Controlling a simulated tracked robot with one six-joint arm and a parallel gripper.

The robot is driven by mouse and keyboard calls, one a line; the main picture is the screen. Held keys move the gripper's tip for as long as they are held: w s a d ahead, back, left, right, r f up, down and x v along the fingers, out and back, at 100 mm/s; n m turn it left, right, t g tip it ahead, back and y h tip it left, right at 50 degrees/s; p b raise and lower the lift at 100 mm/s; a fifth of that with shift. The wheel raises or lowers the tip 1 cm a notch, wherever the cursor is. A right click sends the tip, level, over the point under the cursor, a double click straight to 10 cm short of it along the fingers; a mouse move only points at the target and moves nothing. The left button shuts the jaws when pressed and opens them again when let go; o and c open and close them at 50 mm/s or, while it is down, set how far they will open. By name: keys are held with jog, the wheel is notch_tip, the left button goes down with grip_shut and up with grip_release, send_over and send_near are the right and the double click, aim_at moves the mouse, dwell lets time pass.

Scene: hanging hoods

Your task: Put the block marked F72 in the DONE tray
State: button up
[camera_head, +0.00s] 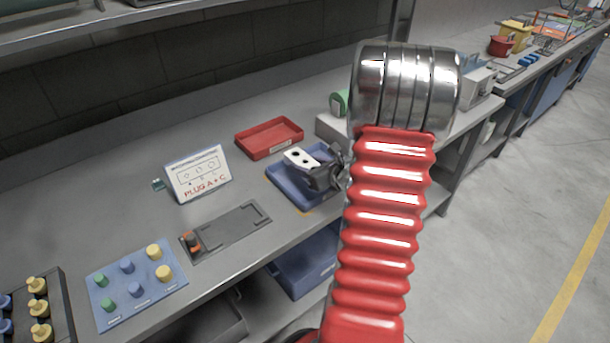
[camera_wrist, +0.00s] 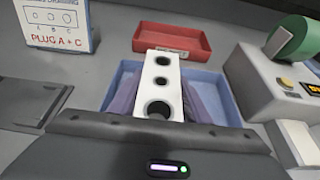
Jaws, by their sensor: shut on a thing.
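A white block (camera_wrist: 160,68) with several dark round holes of different sizes in its top is held in my gripper. The block also shows in the head view (camera_head: 298,157). No F72 marking can be read on the faces I see. My gripper (camera_head: 318,170) is shut on the block, with a finger on each side of it. Both are over the blue tray (camera_head: 283,186), which also shows in the wrist view (camera_wrist: 222,95). Whether the block touches the tray floor I cannot tell. A red tray (camera_head: 269,138) stands behind it, empty, with an unreadable label. No DONE label is legible.
A drawing card (camera_head: 198,174) reads "PLUG A + C". A dark plate (camera_head: 228,230) and a blue board with coloured pegs (camera_head: 135,283) lie left. A grey machine with a green roll (camera_wrist: 285,50) stands close right of the blue tray.

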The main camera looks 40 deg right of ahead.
jog(key=shift+f, duration=2.05)
jog(key=o, duration=1.6)
jog(key=shift+f, duration=0.15)
jog(key=shift+c, duration=0.2)
jog(key=v, duration=1.2)
jog(key=shift+a, duration=0.1)
